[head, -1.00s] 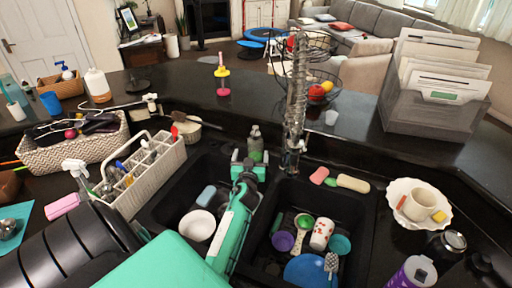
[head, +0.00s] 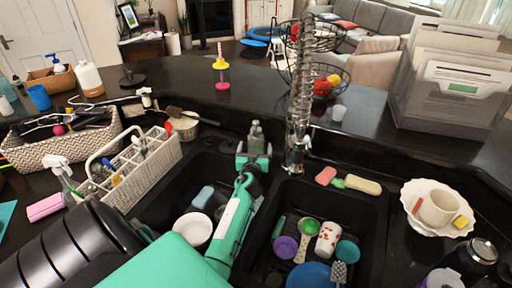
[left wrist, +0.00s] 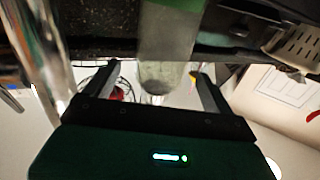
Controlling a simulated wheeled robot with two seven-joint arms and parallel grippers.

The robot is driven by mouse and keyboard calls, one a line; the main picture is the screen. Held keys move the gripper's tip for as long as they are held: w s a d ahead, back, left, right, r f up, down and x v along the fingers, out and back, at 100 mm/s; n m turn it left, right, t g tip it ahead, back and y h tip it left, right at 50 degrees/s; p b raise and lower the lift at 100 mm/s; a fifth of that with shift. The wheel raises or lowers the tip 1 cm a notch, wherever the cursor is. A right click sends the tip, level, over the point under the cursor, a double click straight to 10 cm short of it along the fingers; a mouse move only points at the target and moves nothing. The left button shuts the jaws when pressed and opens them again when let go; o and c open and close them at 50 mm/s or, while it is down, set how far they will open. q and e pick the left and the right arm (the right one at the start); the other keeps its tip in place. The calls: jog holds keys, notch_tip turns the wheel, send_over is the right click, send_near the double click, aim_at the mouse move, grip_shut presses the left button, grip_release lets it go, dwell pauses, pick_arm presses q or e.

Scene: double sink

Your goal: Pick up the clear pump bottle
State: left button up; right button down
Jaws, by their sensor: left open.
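The clear pump bottle (head: 256,137) stands upright at the back edge of the sink, just left of the faucet, greyish-green and see-through. My left gripper (head: 254,158) reaches it from the front with its fingers spread. In the head view the gripper hides the bottle's lower part. In the left wrist view the bottle (left wrist: 167,45) shows in line with the gap between the two open fingers (left wrist: 155,72), with room on both sides. I cannot tell how deep it sits between them. My right gripper is not in view.
The coiled metal faucet (head: 299,105) rises close right of my gripper. A white caddy (head: 150,165) stands left. The right basin (head: 365,215) holds cups, a spoon and a brush; the left holds a white bowl (head: 193,229). Sponges (head: 362,185) lie right of the faucet.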

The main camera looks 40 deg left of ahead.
aim_at(255, 147)
pick_arm(q)
jog(key=x, duration=0.2)
jog(key=shift+w+a+f, duration=0.15)
jog(key=shift+w+a, duration=0.1)
jog(key=shift+a, duration=0.05)
jog(key=shift+w+a, duration=0.1)
jog(key=shift+w, duration=0.05)
jog(key=shift+c, duration=0.5)
jog(key=c, duration=1.2)
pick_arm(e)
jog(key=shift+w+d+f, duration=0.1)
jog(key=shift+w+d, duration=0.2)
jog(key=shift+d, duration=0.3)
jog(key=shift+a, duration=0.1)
